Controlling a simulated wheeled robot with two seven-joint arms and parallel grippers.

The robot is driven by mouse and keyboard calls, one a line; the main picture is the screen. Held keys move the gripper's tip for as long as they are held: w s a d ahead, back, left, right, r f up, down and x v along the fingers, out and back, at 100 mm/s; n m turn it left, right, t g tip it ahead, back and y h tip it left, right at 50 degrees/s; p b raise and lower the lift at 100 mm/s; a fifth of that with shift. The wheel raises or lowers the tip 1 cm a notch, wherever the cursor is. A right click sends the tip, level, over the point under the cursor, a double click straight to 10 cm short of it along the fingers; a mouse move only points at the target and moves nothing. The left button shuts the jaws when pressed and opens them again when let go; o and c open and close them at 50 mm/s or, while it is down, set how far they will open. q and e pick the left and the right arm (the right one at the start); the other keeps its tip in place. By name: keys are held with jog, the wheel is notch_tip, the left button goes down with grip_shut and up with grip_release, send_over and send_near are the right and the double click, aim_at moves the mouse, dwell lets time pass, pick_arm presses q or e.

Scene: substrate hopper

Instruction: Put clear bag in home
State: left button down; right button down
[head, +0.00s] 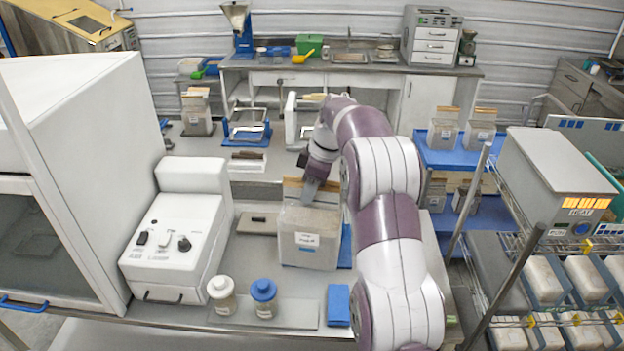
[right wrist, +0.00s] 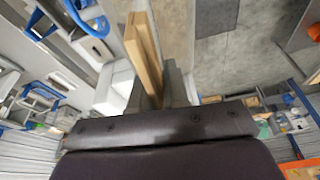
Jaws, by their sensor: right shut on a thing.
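My right gripper (head: 312,190) is shut on the wooden top strip (right wrist: 146,58) of a clear bag (head: 308,238) with pale contents and a white label. The bag hangs or stands upright over the bench, in front of a blue piece (head: 345,248) that shows at its right edge; I cannot tell whether its base touches. In the right wrist view the strip runs between the two fingers. No place marked as home can be made out. My left gripper is not in view.
A white control box (head: 178,245) stands to the left. Two jars, one white-capped (head: 222,294) and one blue-capped (head: 264,298), stand in front beside a blue block (head: 338,305). Similar bags stand on a blue shelf (head: 455,158) at right and another (head: 196,113) at back left.

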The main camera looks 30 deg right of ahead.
jog(key=s+a+f+m+h, duration=0.1)
jog(key=s+a+f+m, duration=0.2)
jog(key=f, duration=0.4)
jog(key=s+a+f+m+t, duration=0.1)
jog(key=s+a+f+m, duration=0.2)
jog(key=s+a+f, duration=0.2)
jog(key=s+a+f+m+h, duration=0.1)
jog(key=s+a+f+m, duration=0.2)
jog(key=a+f, duration=0.3)
jog(key=shift+s+a+f+m+h, duration=0.15)
jog(key=shift+s+f+m+h, duration=0.35)
jog(key=shift+f, duration=1.15)
jog(key=shift+w, duration=0.1)
